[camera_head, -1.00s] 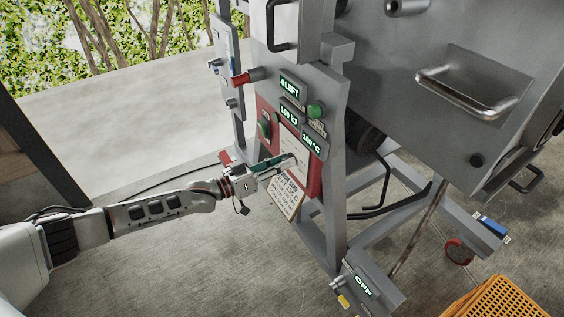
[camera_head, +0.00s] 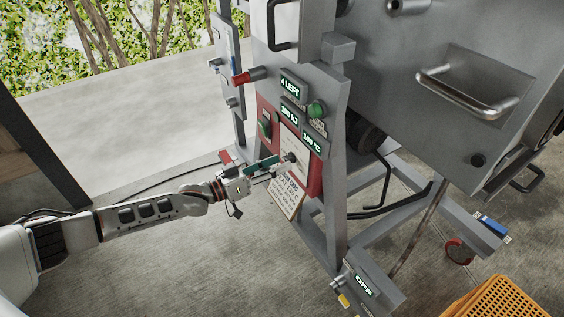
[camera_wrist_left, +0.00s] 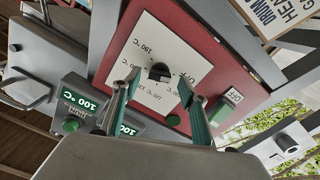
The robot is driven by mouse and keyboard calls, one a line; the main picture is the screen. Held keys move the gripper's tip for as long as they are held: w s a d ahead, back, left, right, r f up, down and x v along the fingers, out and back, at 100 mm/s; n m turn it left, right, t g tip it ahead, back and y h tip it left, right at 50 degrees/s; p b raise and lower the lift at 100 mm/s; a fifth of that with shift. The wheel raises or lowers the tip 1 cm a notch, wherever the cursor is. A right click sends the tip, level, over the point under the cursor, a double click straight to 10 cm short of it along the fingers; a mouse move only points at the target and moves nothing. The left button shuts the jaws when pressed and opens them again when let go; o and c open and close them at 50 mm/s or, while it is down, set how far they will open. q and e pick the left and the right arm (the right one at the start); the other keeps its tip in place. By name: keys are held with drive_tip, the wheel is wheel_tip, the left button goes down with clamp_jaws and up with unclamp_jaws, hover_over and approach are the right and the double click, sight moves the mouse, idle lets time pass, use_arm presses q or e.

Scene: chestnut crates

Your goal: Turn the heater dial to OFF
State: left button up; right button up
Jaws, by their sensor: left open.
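The heater dial is a black knob (camera_wrist_left: 160,72) on a white scale plate (camera_wrist_left: 148,38), which is marked with temperatures and OFF. The plate sits on a red panel (camera_wrist_left: 226,50). In the head view the dial (camera_head: 290,157) shows just beyond my fingertips. My left gripper (camera_head: 276,167) is open and empty, its teal fingers pointing at the panel. In the wrist view my left gripper (camera_wrist_left: 158,99) has a finger on each side, short of the knob and apart from it. I cannot tell which mark the knob points to. My right gripper is not in view.
A green display (camera_head: 312,144) reads 100 °C. Green buttons (camera_head: 316,110) and a red handle (camera_head: 241,79) stick out nearby. A paper sign (camera_head: 287,196) hangs below the panel. A lower box display (camera_head: 363,285) reads OFF. A yellow crate (camera_head: 497,300) stands at bottom right.

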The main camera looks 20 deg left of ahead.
use_arm(q)
drive_tip(key=v, duration=0.9)
drive_tip(key=shift+s+a, duration=0.3)
